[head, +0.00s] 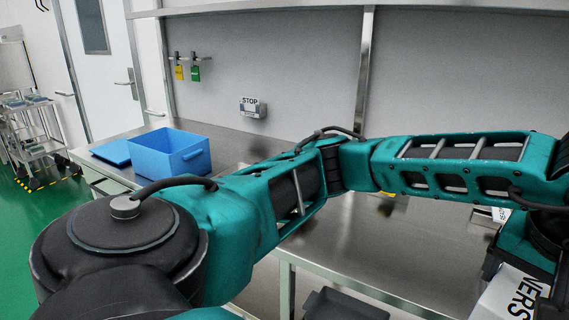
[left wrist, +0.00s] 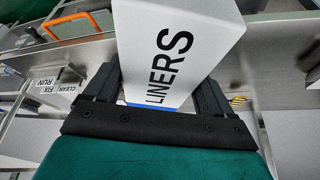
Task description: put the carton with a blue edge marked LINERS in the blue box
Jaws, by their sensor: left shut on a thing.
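The white carton marked LINERS (left wrist: 175,50) is between the two fingers of my left gripper (left wrist: 160,90), which is shut on it. A strip of its blue edge shows close to the palm in the left wrist view. In the head view, the left gripper (head: 518,285) is at the lower right with the white carton (head: 513,298) in it; only the end of the lettering shows there. The open blue box (head: 180,165) stands on the steel bench at the left, well away from the carton. Its inside looks empty as far as I see. My right gripper is not in view.
A flat blue lid (head: 112,152) lies left of the box. The steel bench (head: 350,235) is largely bare behind my left arm. A dark bin (head: 343,306) sits below the bench front. A trolley (head: 35,135) stands far left.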

